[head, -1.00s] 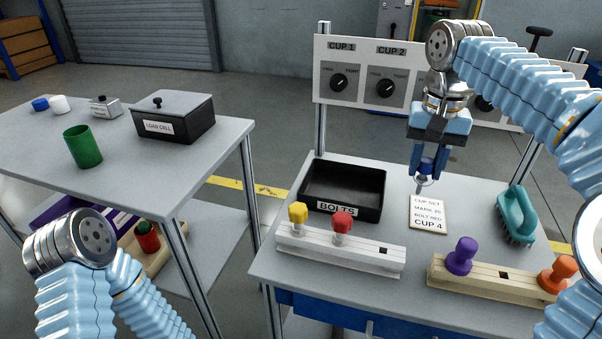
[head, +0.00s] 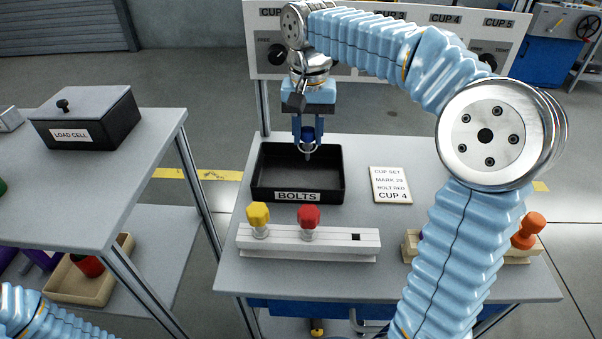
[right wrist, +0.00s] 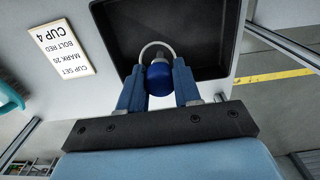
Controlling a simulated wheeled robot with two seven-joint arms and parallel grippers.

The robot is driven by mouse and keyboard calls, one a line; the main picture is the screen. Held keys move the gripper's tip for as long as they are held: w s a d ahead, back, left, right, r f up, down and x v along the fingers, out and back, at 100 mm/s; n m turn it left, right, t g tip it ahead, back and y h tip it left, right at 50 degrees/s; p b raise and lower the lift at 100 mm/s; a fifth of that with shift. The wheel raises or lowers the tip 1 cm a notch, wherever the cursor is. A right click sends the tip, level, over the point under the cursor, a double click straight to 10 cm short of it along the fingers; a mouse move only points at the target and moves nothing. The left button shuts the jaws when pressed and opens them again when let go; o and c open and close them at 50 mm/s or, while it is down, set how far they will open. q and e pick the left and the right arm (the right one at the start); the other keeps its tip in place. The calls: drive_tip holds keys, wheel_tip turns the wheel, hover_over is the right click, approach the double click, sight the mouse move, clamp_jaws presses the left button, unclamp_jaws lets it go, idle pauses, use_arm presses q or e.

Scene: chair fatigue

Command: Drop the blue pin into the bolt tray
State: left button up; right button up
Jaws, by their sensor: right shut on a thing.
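The blue pin (head: 308,134) is held in my right gripper (head: 308,140), with its grey shank hanging down over the black bolt tray (head: 262,196) marked BOLTS. In the right wrist view the pin's round blue head (right wrist: 158,77) sits between the two blue fingers, and the tray's dark interior (right wrist: 198,35) lies beyond it. The tray looks empty in the head view. The right gripper is shut on the pin, above the tray floor and apart from it. My left gripper is outside the picture; only part of my left arm shows at the lower left.
A white block (head: 335,243) with a yellow pin (head: 259,215) and a red pin (head: 308,217) stands in front of the tray. A CUP 4 card (head: 390,184) lies right of it. A wooden block with an orange pin (head: 528,230) is partly behind my right arm. The load cell (head: 84,122) stands left.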

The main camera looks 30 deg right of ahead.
drive_tip(key=shift+f, duration=0.25)
drive_tip(key=o, duration=1.1)
drive_tip(key=shift+c, duration=0.2)
wheel_tip(320, 180, up, 14)
drive_tip(key=shift+f, duration=0.15)
